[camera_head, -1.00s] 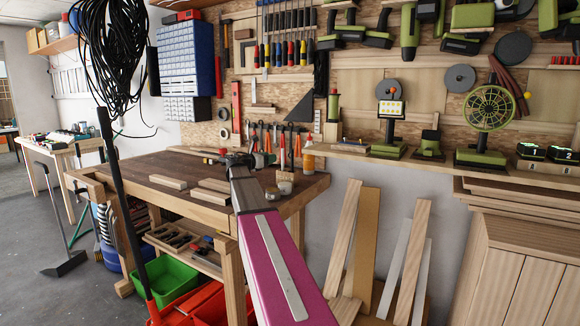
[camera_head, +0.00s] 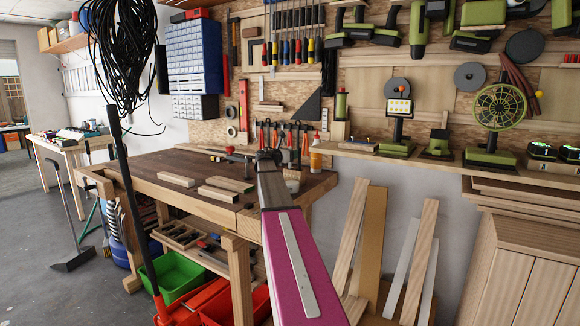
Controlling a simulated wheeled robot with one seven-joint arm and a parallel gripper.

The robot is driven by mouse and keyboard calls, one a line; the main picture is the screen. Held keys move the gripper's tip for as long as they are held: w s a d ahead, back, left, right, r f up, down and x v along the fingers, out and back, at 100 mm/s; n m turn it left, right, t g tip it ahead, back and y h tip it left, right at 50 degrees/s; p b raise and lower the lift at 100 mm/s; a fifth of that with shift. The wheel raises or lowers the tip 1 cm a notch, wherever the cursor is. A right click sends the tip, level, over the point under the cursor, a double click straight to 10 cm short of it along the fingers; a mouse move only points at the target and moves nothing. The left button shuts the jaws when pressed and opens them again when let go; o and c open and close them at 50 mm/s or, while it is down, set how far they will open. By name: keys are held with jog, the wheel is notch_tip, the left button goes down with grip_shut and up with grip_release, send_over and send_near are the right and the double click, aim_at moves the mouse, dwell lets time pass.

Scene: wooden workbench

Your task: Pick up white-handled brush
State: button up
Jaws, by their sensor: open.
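I cannot make out a white-handled brush for certain in the head view; it may be hidden behind my arm or too small to tell. My pink arm reaches from the bottom of the view to over the right part of the wooden workbench (camera_head: 140,165). My gripper (camera_head: 267,156) is at its far end, small and dark, partly hidden by the wrist. It is open, and I see nothing held in it.
Wooden blocks (camera_head: 176,179) lie left of my arm on the bench. Pliers and other tools (camera_head: 292,137) hang behind it. A hanging black cable bundle (camera_head: 117,50) is at left. Planks (camera_head: 370,240) lean on the wall at right. A green crate (camera_head: 172,275) is below.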

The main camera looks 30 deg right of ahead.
grip_shut()
